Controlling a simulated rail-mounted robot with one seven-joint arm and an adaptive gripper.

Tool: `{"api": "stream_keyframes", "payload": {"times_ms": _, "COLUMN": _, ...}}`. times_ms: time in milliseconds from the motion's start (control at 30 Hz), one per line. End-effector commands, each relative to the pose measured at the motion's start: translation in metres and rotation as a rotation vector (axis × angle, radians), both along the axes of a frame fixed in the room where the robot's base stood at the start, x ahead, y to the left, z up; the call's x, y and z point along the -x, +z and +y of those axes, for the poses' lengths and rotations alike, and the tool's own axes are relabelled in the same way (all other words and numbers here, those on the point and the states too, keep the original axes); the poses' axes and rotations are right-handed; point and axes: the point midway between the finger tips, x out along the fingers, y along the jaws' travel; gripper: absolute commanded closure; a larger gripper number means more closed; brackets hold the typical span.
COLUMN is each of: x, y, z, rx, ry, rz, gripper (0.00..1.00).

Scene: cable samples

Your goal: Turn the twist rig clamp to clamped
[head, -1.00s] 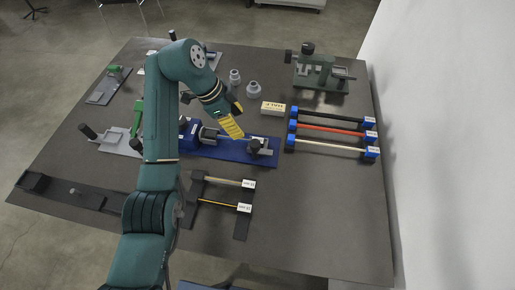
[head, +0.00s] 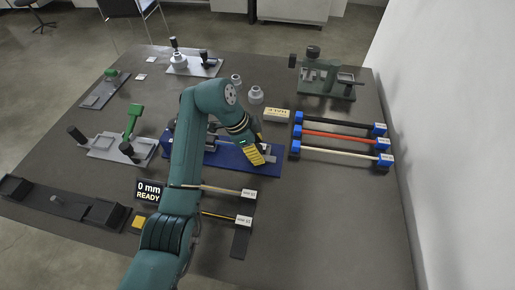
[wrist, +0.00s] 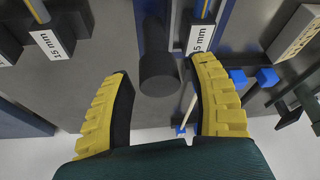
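The twist rig (head: 216,158) is a long dark-blue base in the middle of the table, taken here to be the rig by its look. A grey fixture (head: 270,154) shows at its right end, partly hidden by my gripper (head: 258,156). In the wrist view my gripper (wrist: 165,95) is open, its yellow fingers spread wide. A dark round knob (wrist: 158,72), apparently the clamp's handle, shows between and slightly beyond the fingers. No contact with either finger is visible.
A rack of black, red and white cables (head: 340,139) lies to the right of the rig. A pale labelled block (head: 276,115) and grey round parts (head: 255,94) stand behind it. Rods with labels (head: 243,221) lie in front. A display (head: 149,191) reads "0 mm READY".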

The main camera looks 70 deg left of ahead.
Motion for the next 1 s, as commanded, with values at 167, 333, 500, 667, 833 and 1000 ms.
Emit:
{"api": "stream_keyframes", "payload": {"times_ms": 167, "x": 0.0001, "y": 0.0000, "z": -0.0001, "rx": 0.000, "ry": 0.000, "rz": 0.000, "gripper": 0.77}}
{"api": "stream_keyframes", "payload": {"times_ms": 333, "x": 0.0001, "y": -0.0003, "z": -0.0001, "rx": 0.000, "ry": 0.000, "rz": 0.000, "gripper": 1.00}}
{"api": "stream_keyframes", "payload": {"times_ms": 500, "x": 0.0001, "y": -0.0007, "z": -0.0003, "rx": 0.001, "ry": 0.001, "rz": 0.000, "gripper": 1.00}}
{"api": "stream_keyframes", "payload": {"times_ms": 667, "x": 0.0002, "y": 0.0005, "z": -0.0004, "rx": 0.001, "ry": 0.014, "rz": 0.001, "gripper": 1.00}}
{"api": "stream_keyframes", "payload": {"times_ms": 833, "x": 0.0004, "y": 0.0025, "z": -0.0008, "rx": 0.003, "ry": 0.071, "rz": 0.002, "gripper": 1.00}}
{"api": "stream_keyframes", "payload": {"times_ms": 1000, "x": 0.0006, "y": 0.0047, "z": -0.0012, "rx": 0.004, "ry": 0.177, "rz": 0.004, "gripper": 1.00}}
